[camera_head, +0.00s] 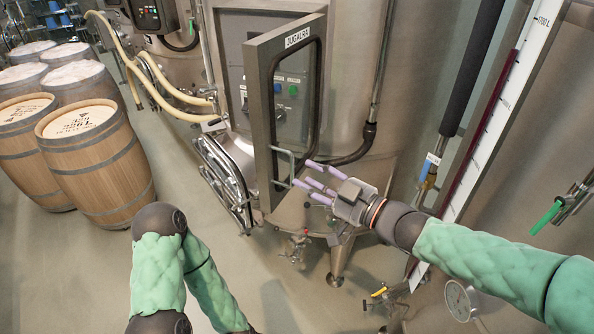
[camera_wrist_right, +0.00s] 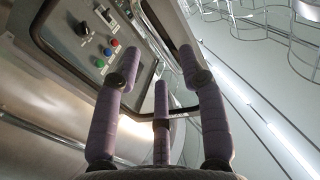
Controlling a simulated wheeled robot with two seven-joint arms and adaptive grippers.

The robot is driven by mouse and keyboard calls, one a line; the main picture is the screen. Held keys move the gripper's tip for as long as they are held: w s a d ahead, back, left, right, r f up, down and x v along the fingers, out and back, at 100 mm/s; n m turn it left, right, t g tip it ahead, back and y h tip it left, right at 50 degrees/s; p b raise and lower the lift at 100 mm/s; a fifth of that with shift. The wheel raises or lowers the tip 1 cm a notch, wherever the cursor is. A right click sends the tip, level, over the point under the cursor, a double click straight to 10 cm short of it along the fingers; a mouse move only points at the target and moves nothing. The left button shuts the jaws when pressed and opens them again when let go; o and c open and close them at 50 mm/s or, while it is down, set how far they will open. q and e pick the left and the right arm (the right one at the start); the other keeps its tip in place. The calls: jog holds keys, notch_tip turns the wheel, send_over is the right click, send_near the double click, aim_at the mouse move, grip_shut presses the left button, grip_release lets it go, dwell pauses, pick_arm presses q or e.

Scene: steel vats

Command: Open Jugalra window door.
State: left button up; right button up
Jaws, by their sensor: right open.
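The Jugalra window door (camera_head: 257,115) is a grey metal frame with a dark-edged window and a "JUGALRA" label on top. It stands ajar, at an angle to the panel on the steel vat. A small bar handle (camera_head: 283,166) is low on its frame. My right gripper (camera_head: 308,180) is open, its purple fingers pointing left just right of the handle; I cannot tell whether they touch the door. In the right wrist view the open fingers (camera_wrist_right: 155,80) are in front of the door frame and control panel (camera_wrist_right: 97,38). My left gripper is out of view.
Wooden barrels (camera_head: 97,160) stand at the left. A tall gauge (camera_head: 500,110) and a pipe are at the right. A valve (camera_head: 297,247) sits below the door. Open floor lies between the barrels and vat.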

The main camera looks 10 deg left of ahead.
jog(key=v, duration=0.6)
jog(key=shift+s+d, duration=0.2)
jog(key=shift+d, duration=0.1)
